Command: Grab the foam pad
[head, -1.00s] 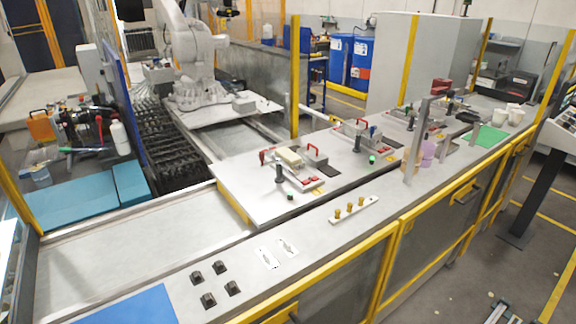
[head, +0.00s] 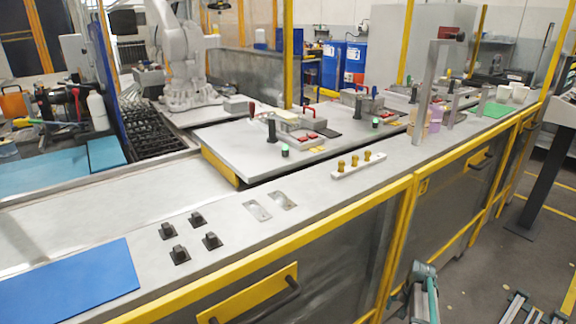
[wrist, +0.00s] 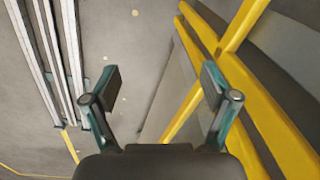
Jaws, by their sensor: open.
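My gripper (wrist: 163,80) is open and empty in the wrist view, its two dark-padded fingers apart above the floor beside the yellow rail frame. In the head view, part of a teal and grey gripper (head: 425,292) shows at the bottom, in front of the bench. A flat blue pad (head: 80,288) lies on the bench's near left end. A green flat pad (head: 478,112) lies far right on the bench. I cannot tell for certain which is foam. My gripper touches neither of them.
The yellow-railed bench front (head: 250,292) stands between my gripper and the bench top. Black knobs (head: 180,254) and a white strip with yellow pegs (head: 357,166) stand on the bench. A tall grey post (head: 427,92) rises farther right.

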